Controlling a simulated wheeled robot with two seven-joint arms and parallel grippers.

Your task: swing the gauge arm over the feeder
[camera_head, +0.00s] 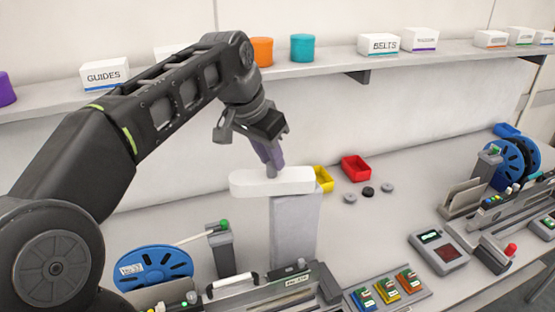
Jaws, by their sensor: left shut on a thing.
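The gauge arm appears to be the white rounded bar (250,184), which lies level on top of a grey pillar (296,230). Its free end points left. My left gripper (271,168) comes down from above and is shut on a small grey knob on top of the bar. The fingers hide most of the knob. A feeder (275,296) with a label and a black-and-white handle lies below the bar, in front of the pillar. My right gripper is not in view.
A blue reel (153,268) and a grey post (221,250) with a green-tipped rod stand left of the pillar. Yellow (323,179) and red (356,168) bins are behind. A control box (438,251) is on the right. A shelf (330,65) runs along the wall.

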